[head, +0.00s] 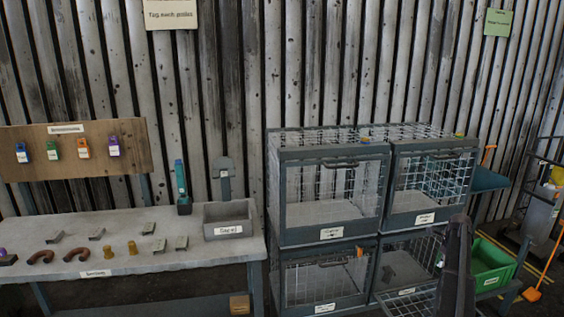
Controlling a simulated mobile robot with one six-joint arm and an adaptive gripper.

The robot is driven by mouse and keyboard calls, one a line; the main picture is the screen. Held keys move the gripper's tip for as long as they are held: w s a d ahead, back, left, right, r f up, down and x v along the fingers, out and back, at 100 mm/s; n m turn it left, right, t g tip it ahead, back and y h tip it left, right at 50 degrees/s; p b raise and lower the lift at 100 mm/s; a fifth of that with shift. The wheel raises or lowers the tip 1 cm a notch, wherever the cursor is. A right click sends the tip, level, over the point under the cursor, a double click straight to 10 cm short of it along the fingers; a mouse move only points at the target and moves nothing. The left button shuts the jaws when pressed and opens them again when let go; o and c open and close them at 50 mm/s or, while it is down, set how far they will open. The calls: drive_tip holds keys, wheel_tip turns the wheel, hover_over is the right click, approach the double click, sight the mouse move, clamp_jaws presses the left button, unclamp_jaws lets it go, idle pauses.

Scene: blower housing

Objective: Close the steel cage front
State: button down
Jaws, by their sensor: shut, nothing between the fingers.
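The steel cage unit (333,245) stands against the wall, with two compartments above and two below, framed in dark steel with wire mesh. The upper left, upper right and lower left compartments have dark handles at their top front edges, and their fronts look closed. At the lower right compartment, a mesh front panel (408,303) appears swung down and outward, so that compartment looks open; the frame's bottom cuts the panel off. A dark upright part of my arm stands in front of this compartment and hides its right side. My gripper cannot be made out.
A grey workbench (150,255) at left holds small metal parts, brown pipe bends and a grey bin (229,219). A green crate (490,264) stands right of the cage. A trolley (540,200) and an orange-bladed tool (532,293) are at far right.

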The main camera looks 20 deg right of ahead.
drive_tip(key=w+a+r+n+p, duration=0.15)
drive_tip(key=a+n, duration=0.65)
drive_tip(key=a, duration=1)
drive_tip(key=w+a+r+n+p, duration=0.15)
drive_tip(key=a+n, duration=0.55)
drive_tip(key=a, duration=1)
drive_tip(key=s+a+n, duration=0.4)
drive_tip(key=a+n, duration=0.2)
drive_tip(key=a, duration=0.4)
drive_tip(key=s+a+r+n+g+p, duration=0.1)
drive_tip(key=s+a+n, duration=0.4)
drive_tip(key=a, duration=0.5)
drive_tip(key=s+a+n, duration=0.5)
drive_tip(key=a+n, duration=0.2)
drive_tip(key=a, duration=0.3)
drive_tip(key=shift+r+g+p, duration=0.3)
drive_tip(key=shift+w+f, duration=0.1)
